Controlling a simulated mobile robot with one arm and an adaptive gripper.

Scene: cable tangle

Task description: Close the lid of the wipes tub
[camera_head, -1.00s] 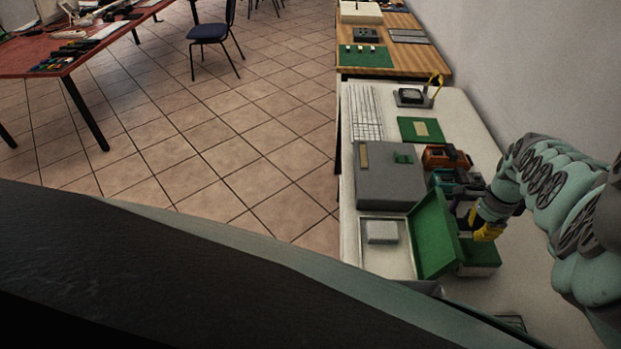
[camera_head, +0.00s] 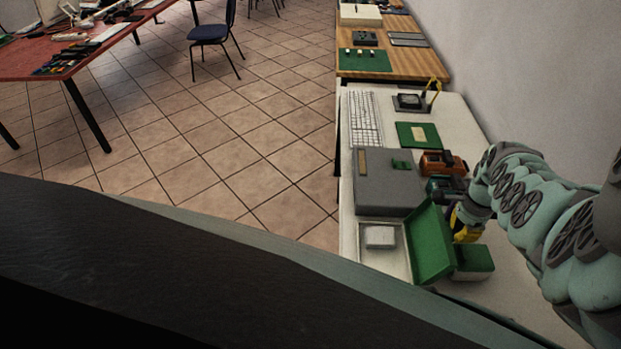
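The wipes tub (camera_head: 400,270) looks like a pale open-topped box at the near end of the white table, with a white block (camera_head: 380,237) inside. A green lid (camera_head: 428,242) stands raised and tilted along the tub's right side. My gripper (camera_head: 458,226) is just right of the lid's upper part, on its outer side. Yellow shows at the gripper's end. Its fingertips are partly hidden behind the lid, so I cannot tell whether they touch it or are open.
A green box (camera_head: 474,260) lies right of the lid, below my gripper. A grey box (camera_head: 387,183), orange drill (camera_head: 443,163) and teal drill (camera_head: 447,186) stand beyond. A wall bounds the right side.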

